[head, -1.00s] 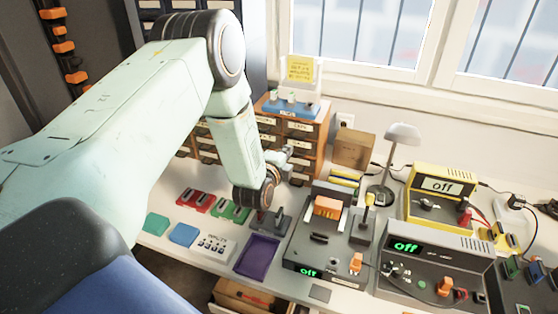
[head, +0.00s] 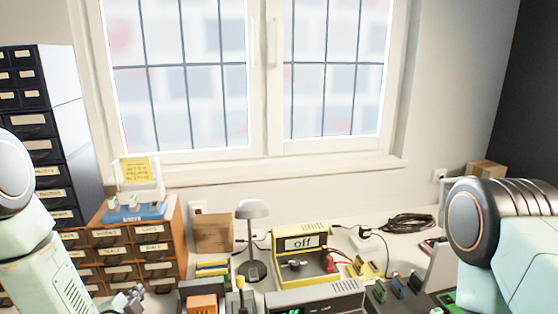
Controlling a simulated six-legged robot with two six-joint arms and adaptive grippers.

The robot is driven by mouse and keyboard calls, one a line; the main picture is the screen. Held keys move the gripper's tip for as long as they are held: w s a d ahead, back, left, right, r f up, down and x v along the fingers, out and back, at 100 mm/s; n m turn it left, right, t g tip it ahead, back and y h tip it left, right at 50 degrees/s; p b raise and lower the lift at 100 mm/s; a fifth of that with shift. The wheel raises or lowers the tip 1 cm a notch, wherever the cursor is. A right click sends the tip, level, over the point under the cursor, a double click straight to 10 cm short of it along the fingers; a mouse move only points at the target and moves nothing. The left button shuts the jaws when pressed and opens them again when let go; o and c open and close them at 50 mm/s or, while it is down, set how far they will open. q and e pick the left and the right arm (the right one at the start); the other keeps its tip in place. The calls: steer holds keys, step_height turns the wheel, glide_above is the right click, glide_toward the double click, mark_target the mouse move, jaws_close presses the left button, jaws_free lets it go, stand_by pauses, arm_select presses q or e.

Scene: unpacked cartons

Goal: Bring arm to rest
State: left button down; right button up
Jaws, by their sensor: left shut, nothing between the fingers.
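My left arm (head: 50,270) comes in at the left edge, its mint-green link slanting down in front of the wooden drawers. My left gripper (head: 130,297) shows only as a small grey part at the bottom edge, in front of the drawer cabinet. It is shut and holds nothing. My right arm (head: 520,240) shows at the right edge as a dark round joint and a mint-green link. My right gripper is out of view.
A wooden drawer cabinet (head: 118,250) stands at the left beside a dark drawer tower (head: 35,125). A lamp (head: 252,212), a yellow device reading "off" (head: 300,243) and a grey device (head: 315,297) stand on the bench. Coiled cable (head: 408,222) lies behind.

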arm_select(q)
steer(key=s+d+f+n+g+b, duration=0.1)
steer(key=s+d+f+n+g, duration=0.1)
steer(key=s+f, duration=0.3)
steer(key=s+d+f+n+g+h+b, duration=0.1)
steer(key=s+d+f+n+g+b, duration=0.1)
steer(key=s+f, duration=0.3)
steer(key=s+d+f+n+g+h+b, duration=0.1)
steer(key=s+d+f+n+g+b, duration=0.1)
steer(key=s+f, duration=0.4)
steer(key=shift+s+d+n+g, duration=0.15)
steer(key=shift+d+n+g, duration=0.35)
steer(key=shift+d+n, duration=0.45)
steer(key=s+d+f+n+g+b, duration=0.1)
steer(key=s+f+g+b, duration=0.2)
steer(key=s+f, duration=0.3)
steer(key=s+d+f+n+g+h+b, duration=0.1)
steer(key=s+f+b, duration=0.5)
steer(key=s, duration=0.8)
steer(key=shift+s+d+f+g+b, duration=0.3)
steer(key=shift+d+g, duration=0.45)
steer(key=shift+g, duration=0.45)
steer(key=shift+n, duration=0.25)
